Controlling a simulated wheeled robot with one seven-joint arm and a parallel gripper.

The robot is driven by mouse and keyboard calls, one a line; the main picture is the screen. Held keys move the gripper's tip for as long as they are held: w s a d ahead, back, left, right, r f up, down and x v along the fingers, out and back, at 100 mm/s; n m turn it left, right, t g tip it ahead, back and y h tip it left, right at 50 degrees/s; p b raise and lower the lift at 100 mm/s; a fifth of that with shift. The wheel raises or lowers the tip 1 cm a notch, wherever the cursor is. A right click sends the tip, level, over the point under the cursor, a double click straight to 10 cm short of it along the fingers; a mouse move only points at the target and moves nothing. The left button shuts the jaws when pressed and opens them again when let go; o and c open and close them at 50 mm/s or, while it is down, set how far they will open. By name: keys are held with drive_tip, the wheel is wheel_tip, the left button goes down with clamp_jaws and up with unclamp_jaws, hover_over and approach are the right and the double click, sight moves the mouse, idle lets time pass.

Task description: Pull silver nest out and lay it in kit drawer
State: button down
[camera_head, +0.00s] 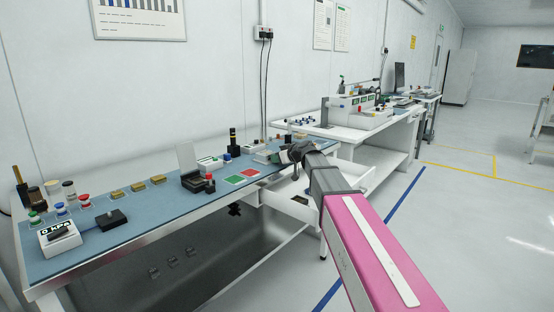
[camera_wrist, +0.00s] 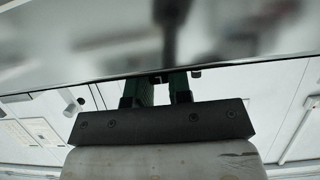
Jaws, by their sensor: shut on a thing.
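My gripper (camera_head: 291,152) reaches over the right end of the blue-topped bench, beside a small green-and-grey device (camera_head: 266,156). In the wrist view the two dark green fingers of my gripper (camera_wrist: 160,89) are shut with a narrow gap, holding a small part. A shiny grey surface (camera_wrist: 240,35) fills the top of that view at the fingertips; it looks like the silver nest, but its outline is not clear. The arm hides this spot in the head view. An open white drawer (camera_head: 277,199) below the bench's right end is partly hidden by my arm.
The bench (camera_head: 140,220) carries a black-and-red fixture (camera_head: 198,182), a red-and-green mat (camera_head: 242,176), several brass blocks (camera_head: 138,187) and coloured knobs at the left. A second white table (camera_head: 370,131) stands behind on the right. Floor right of my arm is clear.

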drive_tip(key=shift+s+d, duration=0.4)
drive_tip(key=shift+d, duration=0.05)
idle(0.7)
drive_tip(key=shift+s+d, duration=0.9)
drive_tip(key=shift+d, duration=0.25)
drive_tip(key=shift+s+d, duration=0.85)
drive_tip(key=shift+d, duration=0.25)
drive_tip(key=shift+d, duration=0.1)
